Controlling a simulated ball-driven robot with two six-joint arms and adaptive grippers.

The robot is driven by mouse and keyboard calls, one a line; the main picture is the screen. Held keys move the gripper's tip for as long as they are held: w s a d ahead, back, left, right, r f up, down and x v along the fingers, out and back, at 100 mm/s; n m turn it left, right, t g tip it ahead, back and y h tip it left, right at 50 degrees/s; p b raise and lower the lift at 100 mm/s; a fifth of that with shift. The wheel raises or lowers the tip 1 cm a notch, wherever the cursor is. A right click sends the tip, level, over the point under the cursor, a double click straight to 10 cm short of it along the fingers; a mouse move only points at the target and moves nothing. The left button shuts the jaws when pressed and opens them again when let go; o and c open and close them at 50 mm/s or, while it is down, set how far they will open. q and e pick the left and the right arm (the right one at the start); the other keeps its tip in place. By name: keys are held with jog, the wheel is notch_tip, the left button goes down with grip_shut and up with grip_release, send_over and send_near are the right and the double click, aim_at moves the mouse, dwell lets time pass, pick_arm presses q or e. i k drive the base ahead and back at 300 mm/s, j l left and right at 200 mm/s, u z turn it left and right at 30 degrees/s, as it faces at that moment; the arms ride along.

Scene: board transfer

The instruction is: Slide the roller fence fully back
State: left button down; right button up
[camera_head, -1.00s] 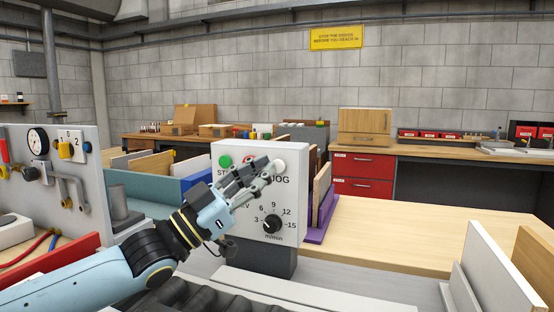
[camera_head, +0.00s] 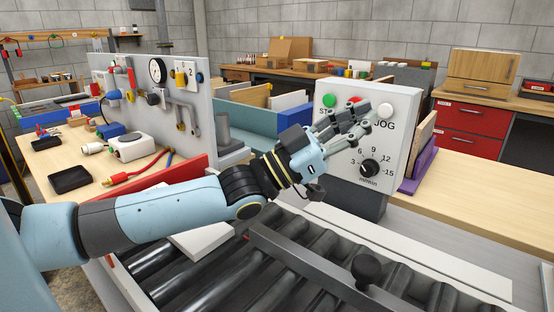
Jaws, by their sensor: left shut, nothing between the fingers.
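The roller fence appears as a dark grey bar (camera_head: 300,262) lying slantwise over the black rollers (camera_head: 340,243), low in the view. A black ball knob (camera_head: 367,270) stands by the bar's near right part. My left gripper (camera_head: 368,122) is shut and empty. It is in front of the grey control box (camera_head: 400,150), just left of and below the white JOG button (camera_head: 385,110), and covers part of the panel. I cannot tell whether it touches the box. It is well above and beyond the knob. My right gripper is out of view.
A dial (camera_head: 369,168) sits low on the control box, with a green button (camera_head: 330,100) at its upper left. A bench with gauge panel (camera_head: 130,85), red rail (camera_head: 170,180) and tools is at left. A teal bin (camera_head: 250,125) stands behind. A pale tabletop (camera_head: 480,205) is at right.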

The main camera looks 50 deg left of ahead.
aim_at(355, 289)
jog(key=k, duration=1.5)
